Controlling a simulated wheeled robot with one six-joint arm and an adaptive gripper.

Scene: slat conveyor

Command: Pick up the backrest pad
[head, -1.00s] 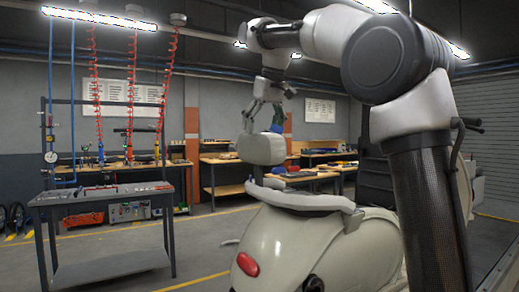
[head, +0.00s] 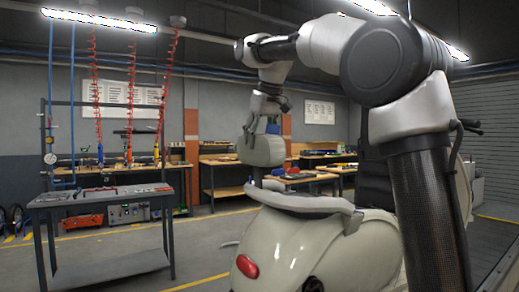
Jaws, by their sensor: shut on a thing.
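The backrest pad (head: 261,151) is a pale, rounded block in the middle of the head view. It stands above the rear rack (head: 300,201) of a cream scooter (head: 315,245), on a short dark post (head: 258,177). My gripper (head: 262,128) is at the top of the pad, coming down from above, and is shut on it. The pad's far side and the finger on that side are hidden. I cannot tell whether the pad is still joined to the post.
A metal workbench (head: 105,193) with tools stands at the left. Wooden benches (head: 225,192) line the back wall. My own arm fills the right side of the view. There is open floor between the workbench and the scooter.

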